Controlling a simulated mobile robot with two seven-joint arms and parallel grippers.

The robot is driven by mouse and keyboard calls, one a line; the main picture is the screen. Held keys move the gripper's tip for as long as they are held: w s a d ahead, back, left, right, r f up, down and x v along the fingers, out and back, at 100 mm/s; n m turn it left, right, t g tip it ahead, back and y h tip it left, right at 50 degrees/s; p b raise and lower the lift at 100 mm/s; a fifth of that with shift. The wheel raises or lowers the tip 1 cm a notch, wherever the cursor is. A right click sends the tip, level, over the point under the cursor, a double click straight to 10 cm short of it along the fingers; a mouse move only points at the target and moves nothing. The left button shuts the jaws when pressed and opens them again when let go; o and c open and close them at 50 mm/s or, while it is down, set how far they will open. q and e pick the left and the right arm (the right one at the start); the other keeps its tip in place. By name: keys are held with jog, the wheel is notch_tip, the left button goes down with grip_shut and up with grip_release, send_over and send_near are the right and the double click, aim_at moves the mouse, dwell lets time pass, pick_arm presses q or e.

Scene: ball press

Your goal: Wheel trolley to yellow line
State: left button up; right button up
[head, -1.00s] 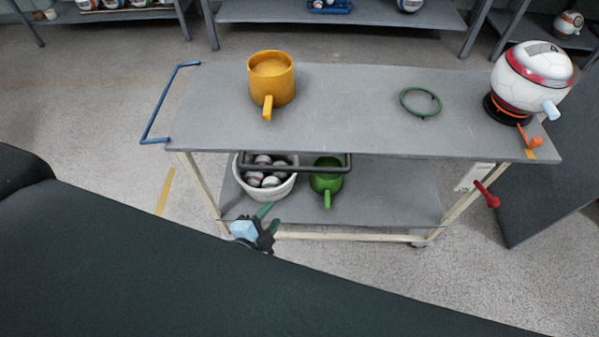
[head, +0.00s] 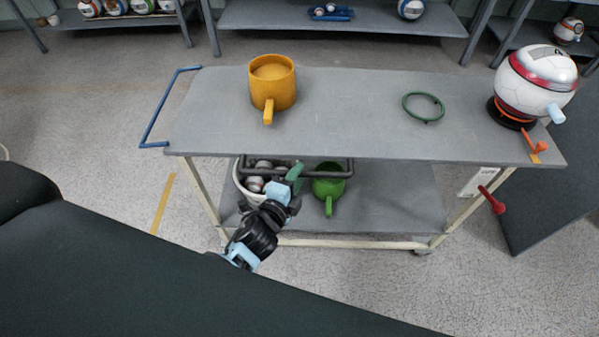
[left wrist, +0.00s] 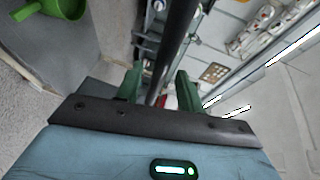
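The trolley (head: 340,108) has a grey top, a lower shelf and cream legs. A blue bar handle (head: 153,107) sticks out from its left end, and a dark grey bar (head: 325,175) runs along its near side below the top. A short yellow line (head: 162,203) lies on the floor left of the trolley. My left gripper (head: 296,172) is at the dark bar. In the left wrist view, its green fingers (left wrist: 160,85) are apart, with the bar (left wrist: 176,35) between them and gaps on both sides. My right gripper is not in view.
The top carries a yellow mug (head: 272,85), a green ring (head: 423,107) and a white-red ball device (head: 535,80). A white bowl of balls (head: 240,185) and a green mug (head: 328,187) stand below. Shelves (head: 340,18) line the back.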

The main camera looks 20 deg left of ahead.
pick_arm(q)
jog(key=shift+x, duration=1.1)
grip_shut()
